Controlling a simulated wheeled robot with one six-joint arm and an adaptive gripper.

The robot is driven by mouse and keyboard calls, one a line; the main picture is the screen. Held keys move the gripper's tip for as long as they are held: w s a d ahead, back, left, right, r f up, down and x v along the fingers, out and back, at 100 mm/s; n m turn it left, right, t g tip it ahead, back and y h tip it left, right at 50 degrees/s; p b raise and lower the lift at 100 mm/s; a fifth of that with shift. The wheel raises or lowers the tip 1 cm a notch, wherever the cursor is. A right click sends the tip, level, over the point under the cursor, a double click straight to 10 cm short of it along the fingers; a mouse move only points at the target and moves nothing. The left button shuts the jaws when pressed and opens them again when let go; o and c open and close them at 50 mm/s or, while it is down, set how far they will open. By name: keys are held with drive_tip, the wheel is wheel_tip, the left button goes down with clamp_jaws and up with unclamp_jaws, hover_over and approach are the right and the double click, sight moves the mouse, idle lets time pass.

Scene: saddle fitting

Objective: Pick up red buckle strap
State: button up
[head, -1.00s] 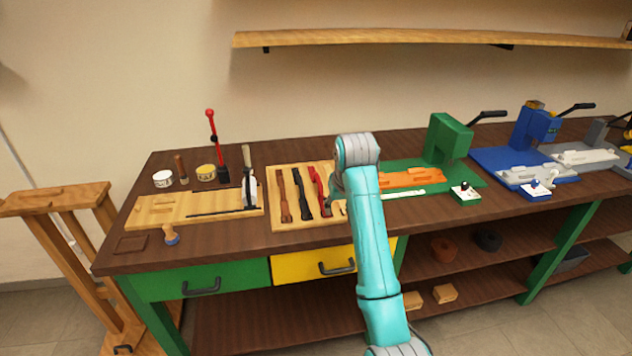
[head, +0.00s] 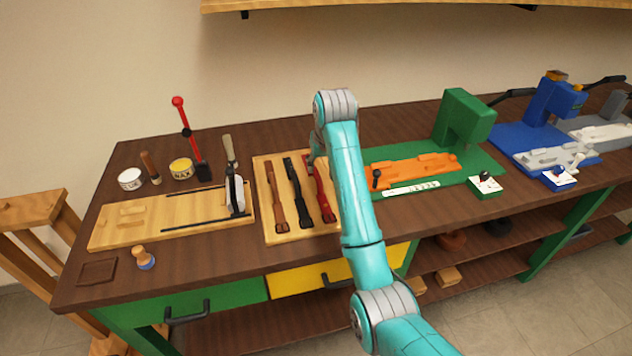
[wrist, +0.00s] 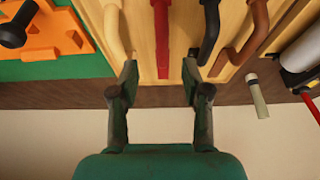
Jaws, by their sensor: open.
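The red buckle strap (head: 322,192) lies in the wooden tray (head: 265,230), right of a black strap (head: 298,193) and a brown strap (head: 274,196). My arm hides part of the tray's right side in the head view. In the wrist view the red strap (wrist: 161,38) runs between my gripper's fingers. My gripper (wrist: 155,85) is open, with one finger on each side of the strap's end and nothing held. The black strap (wrist: 208,32) is close to the right finger. A tan strap (wrist: 117,30) is near the left finger. How high the fingers are above the tray is unclear.
Left of the tray is a wooden board (head: 130,222) with a white-headed tool (head: 235,195). A red-handled tool (head: 187,135) stands behind it. To the right is a green press (head: 465,125) with an orange fixture (head: 415,170). A shelf (head: 400,5) hangs above.

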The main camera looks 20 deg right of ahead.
sight(318, 175)
drive_tip(key=shift+x, duration=4)
drive_tip(key=shift+w+a, duration=0.1)
drive_tip(key=shift+a, duration=0.05)
clamp_jaws()
